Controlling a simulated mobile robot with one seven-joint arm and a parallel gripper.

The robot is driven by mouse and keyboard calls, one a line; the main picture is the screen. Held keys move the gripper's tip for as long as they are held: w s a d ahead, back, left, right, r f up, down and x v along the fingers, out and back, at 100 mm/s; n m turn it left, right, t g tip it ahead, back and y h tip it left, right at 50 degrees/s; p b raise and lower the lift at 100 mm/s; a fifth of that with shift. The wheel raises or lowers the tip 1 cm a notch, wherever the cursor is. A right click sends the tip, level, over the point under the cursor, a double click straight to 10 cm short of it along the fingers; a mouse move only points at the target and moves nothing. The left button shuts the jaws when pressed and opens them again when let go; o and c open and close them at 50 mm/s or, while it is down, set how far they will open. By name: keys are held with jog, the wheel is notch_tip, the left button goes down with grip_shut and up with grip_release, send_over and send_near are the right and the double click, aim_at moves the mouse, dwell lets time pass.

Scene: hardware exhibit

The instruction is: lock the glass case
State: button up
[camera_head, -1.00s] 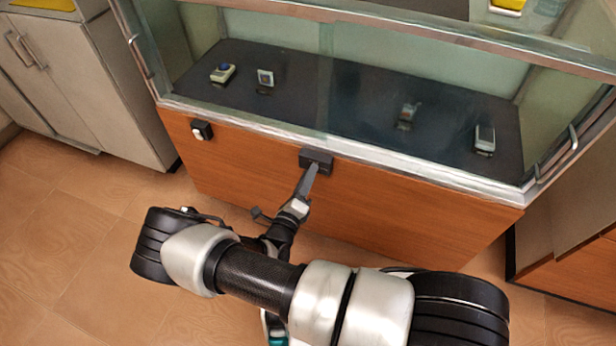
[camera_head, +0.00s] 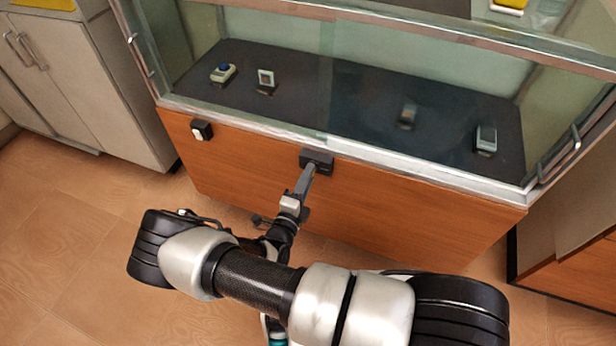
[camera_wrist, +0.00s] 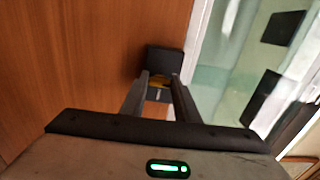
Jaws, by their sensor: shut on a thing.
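The glass case (camera_head: 420,158) has a metal-framed glass top on an orange wood base. A black lock block (camera_head: 317,160) is fixed to the base's front, just under the metal rim. It also shows in the wrist view (camera_wrist: 164,60). My gripper (camera_head: 311,170) reaches the front of this block. In the wrist view its two fingers (camera_wrist: 160,84) are shut on a small yellow-and-grey piece (camera_wrist: 157,94) right at the block. This may be a key or knob; the fingers hide much of it, and I cannot tell how far it sits in the block.
A small black-and-white box (camera_head: 201,130) is on the base's front at left. Several small devices lie on the dark shelf (camera_head: 345,95) behind the glass. Handles (camera_head: 556,157) stick out at the case's sides. A grey cabinet (camera_head: 90,90) stands at left; floor in front is open.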

jog(key=o, duration=1)
jog(key=shift+o, duration=0.2)
jog(key=p+v, duration=0.2)
jog(key=v, duration=1.5)
jog(key=shift+s, duration=0.25)
jog(key=shift+r, duration=0.1)
